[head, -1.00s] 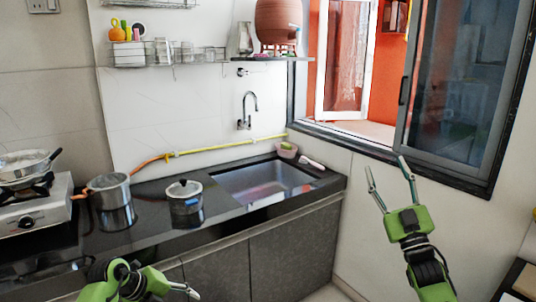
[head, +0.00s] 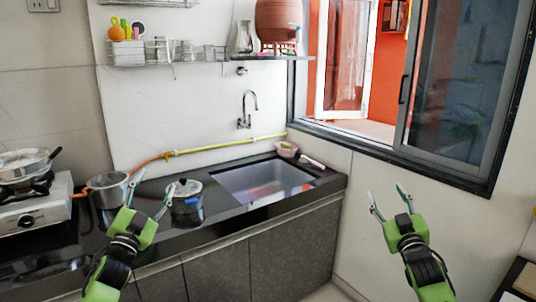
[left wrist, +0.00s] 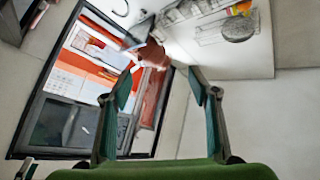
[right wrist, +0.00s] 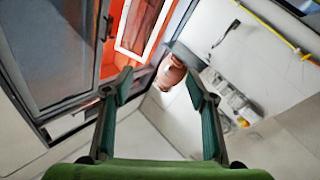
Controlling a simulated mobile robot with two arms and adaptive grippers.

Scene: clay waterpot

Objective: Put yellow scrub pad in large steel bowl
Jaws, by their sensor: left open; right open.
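A small pinkish basket (head: 287,149) stands at the back corner of the counter beside the sink. Something yellow-green (head: 286,145) shows in it, too small to tell if it is the scrub pad. I cannot make out a large steel bowl for certain; a shallow metal pan (head: 22,164) sits on the stove at the far left. My left gripper (head: 151,190) is open and empty, in front of the counter near the pots. My right gripper (head: 387,195) is open and empty, in front of the wall below the window, well right of the basket.
A steel pot (head: 107,188) and a lidded pot (head: 186,197) stand on the black counter left of the sink (head: 262,184). A yellow hose (head: 220,146) runs along the wall under the tap (head: 245,110). A clay waterpot (head: 278,22) stands on the shelf above.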

